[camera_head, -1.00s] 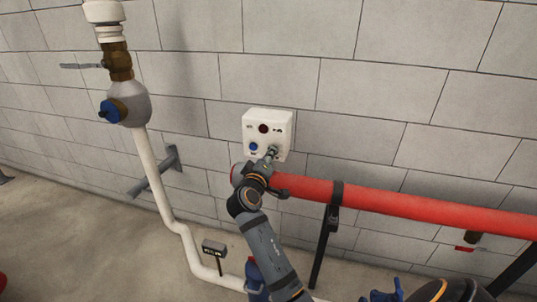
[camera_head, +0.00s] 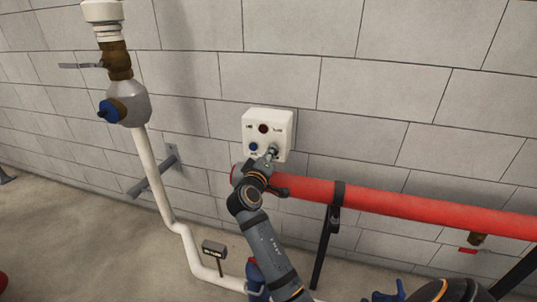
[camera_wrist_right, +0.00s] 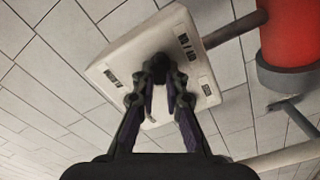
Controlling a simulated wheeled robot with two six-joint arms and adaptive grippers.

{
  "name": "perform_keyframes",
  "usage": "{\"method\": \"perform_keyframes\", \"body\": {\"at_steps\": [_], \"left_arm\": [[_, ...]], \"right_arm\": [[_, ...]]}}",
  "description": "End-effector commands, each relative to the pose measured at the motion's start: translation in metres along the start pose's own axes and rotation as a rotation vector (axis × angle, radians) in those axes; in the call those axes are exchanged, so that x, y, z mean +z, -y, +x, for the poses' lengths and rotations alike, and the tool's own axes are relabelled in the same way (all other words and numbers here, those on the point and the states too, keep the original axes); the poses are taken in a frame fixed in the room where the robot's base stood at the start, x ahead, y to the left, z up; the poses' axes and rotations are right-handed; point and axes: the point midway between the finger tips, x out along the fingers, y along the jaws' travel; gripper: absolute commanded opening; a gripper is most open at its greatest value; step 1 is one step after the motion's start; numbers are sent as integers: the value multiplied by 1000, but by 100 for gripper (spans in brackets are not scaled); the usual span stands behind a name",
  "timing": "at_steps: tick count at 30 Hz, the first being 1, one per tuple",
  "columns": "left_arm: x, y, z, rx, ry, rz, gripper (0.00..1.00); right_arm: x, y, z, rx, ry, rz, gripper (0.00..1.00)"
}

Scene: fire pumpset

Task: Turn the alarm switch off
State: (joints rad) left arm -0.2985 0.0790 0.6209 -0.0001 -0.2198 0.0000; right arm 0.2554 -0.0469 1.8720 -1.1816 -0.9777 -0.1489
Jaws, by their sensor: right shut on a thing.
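The white alarm box (camera_head: 284,122) is mounted on the grey block wall, with a dark red round lamp (camera_head: 263,128) and a blue button (camera_head: 253,146) on its face. My right gripper (camera_head: 272,151) reaches up to the lower right of the box and is shut on the dark alarm switch there. The right wrist view shows the box (camera_wrist_right: 120,67) tilted and both fingers (camera_wrist_right: 160,78) closed around a dark knob at its face. The fingers hide most of the switch, so its setting cannot be read.
A thick red pipe (camera_head: 400,203) runs right from just below the box, close to my right wrist, on a black stand (camera_head: 325,245). A white pipe (camera_head: 158,185) with a blue-handled valve (camera_head: 126,104) stands at left. Open wall surrounds the box.

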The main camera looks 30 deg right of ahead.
Motion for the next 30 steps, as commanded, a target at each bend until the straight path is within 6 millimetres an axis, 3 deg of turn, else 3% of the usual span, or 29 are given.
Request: {"method": "perform_keyframes", "body": {"at_steps": [8,21,30], "left_arm": [[5,-2,29,-1,3,1,40],[11,-6,87,-1,4,1,40],[14,-8,118,-1,4,1,40]], "right_arm": [[-1,-3,1,17,-11,151,0],[1,-3,0,15,-13,558,0],[1,-5,0,12,-13,812,0]]}}
